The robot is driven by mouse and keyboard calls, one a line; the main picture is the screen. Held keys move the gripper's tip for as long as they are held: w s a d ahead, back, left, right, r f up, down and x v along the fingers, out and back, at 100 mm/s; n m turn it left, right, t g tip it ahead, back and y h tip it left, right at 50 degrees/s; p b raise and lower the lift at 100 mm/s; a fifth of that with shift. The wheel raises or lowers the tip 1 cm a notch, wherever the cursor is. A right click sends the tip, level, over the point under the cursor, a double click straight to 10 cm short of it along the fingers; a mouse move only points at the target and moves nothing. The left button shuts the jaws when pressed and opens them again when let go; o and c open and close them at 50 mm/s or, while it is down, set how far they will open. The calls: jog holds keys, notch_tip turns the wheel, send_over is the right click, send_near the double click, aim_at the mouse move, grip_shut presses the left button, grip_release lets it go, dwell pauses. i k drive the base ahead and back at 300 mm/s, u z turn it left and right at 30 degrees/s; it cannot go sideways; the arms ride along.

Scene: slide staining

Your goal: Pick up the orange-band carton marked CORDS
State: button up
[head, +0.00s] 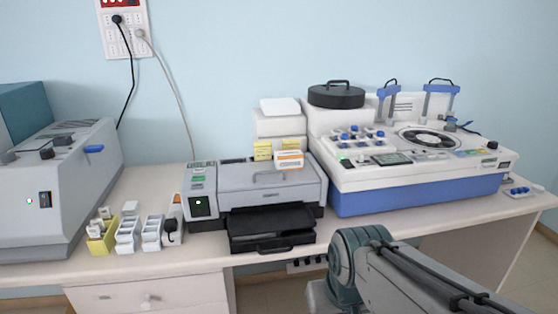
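A small white carton with an orange band (289,159) sits on top of the grey printer (255,187), toward its back right. Its lettering is too small to read. Two yellow items, perhaps notes or small boxes, show just behind and left of it. My arm comes in at the bottom right, in front of the bench. My gripper is not in view.
A large white and blue machine (420,175) stands close to the printer's right. A grey machine (60,190) is at the left. Several small bins, one yellow (103,242), stand between. The printer's black tray (272,231) projects forward. A lidded black pan (336,96) sits high behind.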

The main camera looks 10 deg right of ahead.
aim_at(291, 159)
jog(key=k, duration=0.5)
jog(key=z, duration=1.65)
jog(key=i, duration=2.25)
jog(key=u, duration=3.45)
jog(key=i, duration=1)
jog(key=u, duration=0.05)
